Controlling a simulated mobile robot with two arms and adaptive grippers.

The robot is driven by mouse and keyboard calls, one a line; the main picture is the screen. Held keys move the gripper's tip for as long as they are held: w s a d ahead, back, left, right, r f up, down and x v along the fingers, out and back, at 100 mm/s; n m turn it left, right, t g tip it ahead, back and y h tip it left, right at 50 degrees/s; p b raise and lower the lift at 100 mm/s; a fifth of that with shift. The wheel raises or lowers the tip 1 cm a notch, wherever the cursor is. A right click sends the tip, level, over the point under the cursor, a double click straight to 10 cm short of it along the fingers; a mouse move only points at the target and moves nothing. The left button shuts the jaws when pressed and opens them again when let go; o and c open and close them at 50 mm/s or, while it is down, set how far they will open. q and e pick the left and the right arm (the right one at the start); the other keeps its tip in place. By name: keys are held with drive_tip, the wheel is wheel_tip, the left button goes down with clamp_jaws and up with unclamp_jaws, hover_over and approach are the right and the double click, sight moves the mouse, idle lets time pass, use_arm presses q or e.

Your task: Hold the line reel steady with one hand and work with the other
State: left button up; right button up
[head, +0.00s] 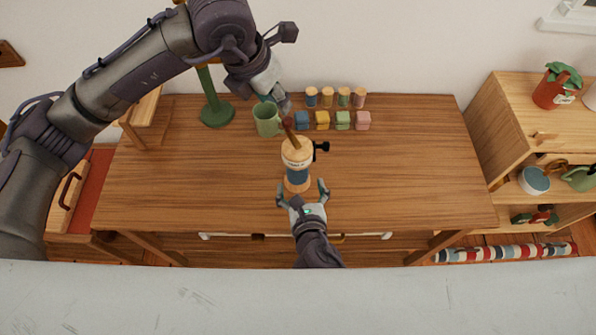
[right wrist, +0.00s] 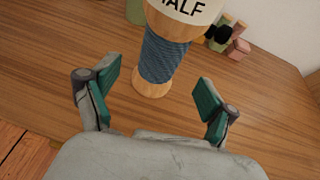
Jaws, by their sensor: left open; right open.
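The line reel (head: 297,166) stands upright near the middle of the wooden table. It has a wooden top, a label band, a blue wound middle, a black crank at its right and a brown stick rising from its top. My right gripper (head: 304,190) is open at the front of the reel, its fingers low by the base. In the right wrist view the reel (right wrist: 163,52) stands beyond the open fingers, with part of a label reading "HALF". My left gripper (head: 279,101) is behind and above the reel, near the stick's upper end; its fingers are partly hidden.
A green mug (head: 267,119) stands close to my left gripper. Several small coloured blocks (head: 322,120) and small cups (head: 344,97) line the back of the table (head: 410,170). A green stand (head: 217,112) is at the back left. The right side of the table is clear.

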sight(287, 120)
drive_tip(key=x, duration=0.7)
drive_tip(key=shift+r, duration=0.1)
drive_tip(key=shift+s, duration=0.1)
drive_tip(key=c, duration=1.5)
use_arm(q)
drive_tip(key=shift+o, duration=0.9)
drive_tip(key=w+d+r+m+g+y, duration=0.2)
drive_tip(key=w+r+m+g, duration=0.1)
drive_tip(key=m, duration=0.8)
drive_tip(key=f, duration=1.2)
drive_tip(key=shift+d+f, duration=0.15)
drive_tip(key=shift+d, duration=0.05)
